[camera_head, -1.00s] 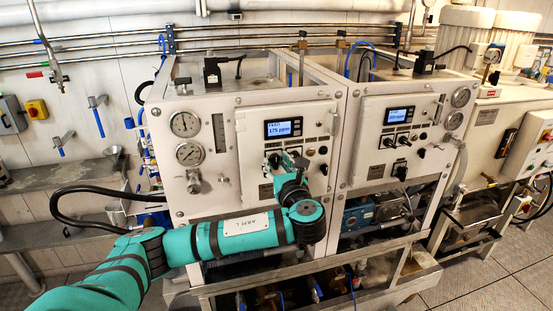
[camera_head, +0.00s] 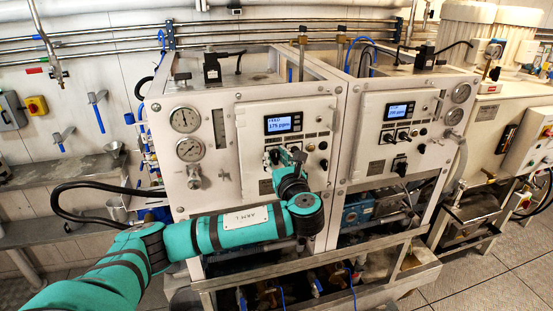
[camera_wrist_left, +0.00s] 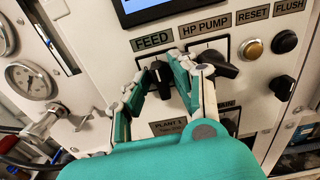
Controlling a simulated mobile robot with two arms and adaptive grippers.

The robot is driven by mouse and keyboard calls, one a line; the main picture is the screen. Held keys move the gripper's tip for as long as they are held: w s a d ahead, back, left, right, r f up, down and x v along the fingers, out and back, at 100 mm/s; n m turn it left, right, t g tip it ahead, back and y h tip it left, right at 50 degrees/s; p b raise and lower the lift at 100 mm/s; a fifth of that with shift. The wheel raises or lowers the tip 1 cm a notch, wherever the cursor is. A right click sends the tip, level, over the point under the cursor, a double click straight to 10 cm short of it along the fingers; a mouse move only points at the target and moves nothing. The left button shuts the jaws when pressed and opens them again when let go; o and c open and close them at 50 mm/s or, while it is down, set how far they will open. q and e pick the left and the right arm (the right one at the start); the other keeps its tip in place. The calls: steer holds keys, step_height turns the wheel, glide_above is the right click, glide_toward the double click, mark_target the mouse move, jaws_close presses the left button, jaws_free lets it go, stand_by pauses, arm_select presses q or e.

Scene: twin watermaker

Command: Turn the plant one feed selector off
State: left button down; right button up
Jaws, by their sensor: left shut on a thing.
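The plant one panel (camera_head: 250,145) is the white left-hand cabinet door, with a lit display (camera_head: 283,123) that appears to read 175 ppm. In the left wrist view, the black feed selector (camera_wrist_left: 161,80) sits under the FEED label (camera_wrist_left: 152,41), its handle running roughly up and down in the picture. My left gripper (camera_wrist_left: 160,72) is shut on this selector, with a finger at each side. In the head view, my left gripper (camera_head: 274,157) is at the panel below the display and hides most of the selector. My right gripper is in neither view.
The black HP pump selector (camera_wrist_left: 215,64) is close to the right finger. Reset (camera_wrist_left: 252,49) and flush (camera_wrist_left: 286,41) buttons are further right. Gauges (camera_head: 185,118) are left of the door. A second, similar panel (camera_head: 385,150) stands to the right.

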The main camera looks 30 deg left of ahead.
arm_select(q)
steer(key=shift+f, duration=0.1)
steer(key=shift+n+b, duration=0.45)
steer(key=shift+n, duration=0.75)
steer(key=n+b, duration=0.1)
steer(key=n, duration=0.2)
steer(key=shift+f+n, duration=0.1)
steer(key=shift+n, duration=0.2)
steer(key=n+b, duration=0.2)
steer(key=n, duration=0.1)
steer(key=shift+n+b, duration=0.55)
steer(key=shift+n, duration=0.75)
steer(key=shift+r, duration=0.2)
